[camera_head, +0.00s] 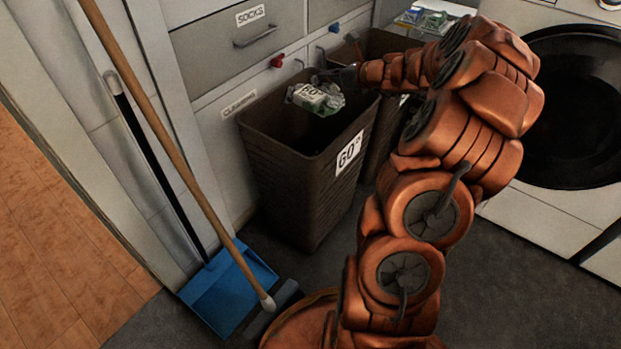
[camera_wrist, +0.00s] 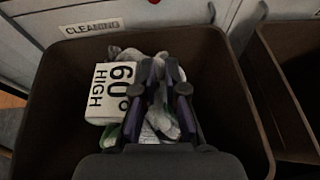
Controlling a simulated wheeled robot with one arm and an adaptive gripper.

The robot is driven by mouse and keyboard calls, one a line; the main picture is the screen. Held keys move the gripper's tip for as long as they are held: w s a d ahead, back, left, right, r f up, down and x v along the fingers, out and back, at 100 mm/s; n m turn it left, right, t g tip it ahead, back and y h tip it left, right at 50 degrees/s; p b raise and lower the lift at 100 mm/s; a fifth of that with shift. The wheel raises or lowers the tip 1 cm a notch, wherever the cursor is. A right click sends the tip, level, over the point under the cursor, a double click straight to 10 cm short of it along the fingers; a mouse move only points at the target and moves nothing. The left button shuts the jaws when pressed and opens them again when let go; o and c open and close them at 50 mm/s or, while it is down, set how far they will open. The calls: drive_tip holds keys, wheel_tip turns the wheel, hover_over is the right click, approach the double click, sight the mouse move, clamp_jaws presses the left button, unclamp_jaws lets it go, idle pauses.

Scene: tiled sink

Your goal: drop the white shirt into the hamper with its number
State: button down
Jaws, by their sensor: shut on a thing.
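The white shirt (camera_head: 316,98) hangs crumpled over the open mouth of the dark brown hamper (camera_head: 295,195) in the head view. A tag on the shirt reads "60° HIGH" in the wrist view (camera_wrist: 112,93), and green patches show on the cloth. The hamper carries a "60°" label (camera_head: 349,153) on its front side. My gripper (camera_head: 332,79) is shut on the shirt and points down into the hamper's opening. In the wrist view my gripper (camera_wrist: 160,95) has its dark fingers on the cloth, with the hamper rim (camera_wrist: 215,38) around it. The shirt's underside is hidden.
A second brown hamper (camera_wrist: 296,85) stands close beside the first, partly hidden by my arm in the head view. Drawers marked "SOCKS" (camera_head: 250,15) and "CLEANING" (camera_head: 239,104) are behind. A blue dustpan (camera_head: 228,290) and a wooden pole lean at left. A washing machine (camera_head: 570,110) stands at right.

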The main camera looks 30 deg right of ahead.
drive_tip(key=shift+f+b, duration=0.45)
drive_tip(key=shift+f, duration=0.2)
drive_tip(key=c, duration=1.2)
unclamp_jaws()
drive_tip(key=shift+o, duration=0.2)
drive_tip(key=v, duration=1.2)
drive_tip(key=shift+r, duration=0.1)
